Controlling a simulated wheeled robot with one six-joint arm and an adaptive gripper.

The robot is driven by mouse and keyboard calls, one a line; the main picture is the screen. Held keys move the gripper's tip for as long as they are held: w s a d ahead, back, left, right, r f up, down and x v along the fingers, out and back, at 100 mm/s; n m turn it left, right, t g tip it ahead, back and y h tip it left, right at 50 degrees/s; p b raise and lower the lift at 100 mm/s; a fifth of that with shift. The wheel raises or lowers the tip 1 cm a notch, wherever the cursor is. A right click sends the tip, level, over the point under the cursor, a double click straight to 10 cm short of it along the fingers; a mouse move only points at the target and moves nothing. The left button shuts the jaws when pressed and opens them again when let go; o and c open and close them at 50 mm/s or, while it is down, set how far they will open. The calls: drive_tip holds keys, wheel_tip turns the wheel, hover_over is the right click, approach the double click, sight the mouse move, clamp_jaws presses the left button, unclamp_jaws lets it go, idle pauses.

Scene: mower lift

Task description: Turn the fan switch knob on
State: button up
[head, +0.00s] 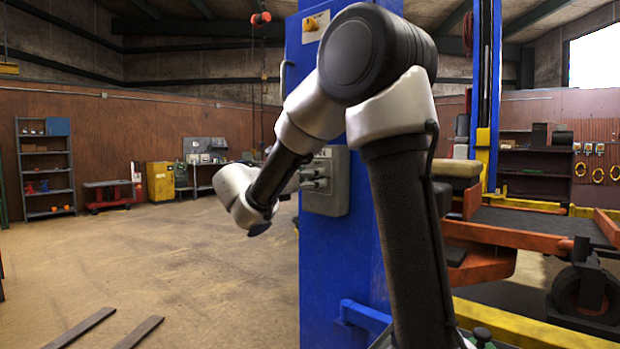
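A grey control box (333,200) is fixed to the blue lift column (365,240), near the middle of the head view. My arm reaches left, and its wrist bends back toward the box. My gripper (318,180) appears to be at the box's front, partly hidden behind my own arm link. Its fingers are too small to tell open from shut, or whether they touch anything. A pale plate with an orange-yellow switch (312,23) is higher on the column. I cannot make out which control is the fan switch knob.
Clear floor (190,250) spreads to the left, with two dark flat bars (85,325) at the front. A shelf (46,165) and a yellow cabinet (160,181) stand along the back wall. An orange lift platform (490,240) is at the right.

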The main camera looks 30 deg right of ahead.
drive_tip(key=shift+d, duration=0.3)
drive_tip(key=c, duration=1)
drive_tip(key=shift+m, duration=0.4)
drive_tip(key=shift+s+d+f+m, duration=0.1)
drive_tip(key=shift+f+m, duration=0.05)
drive_tip(key=shift+m, duration=4.15)
drive_tip(key=shift+s+d+f+m, duration=0.1)
drive_tip(key=shift+m, duration=4.2)
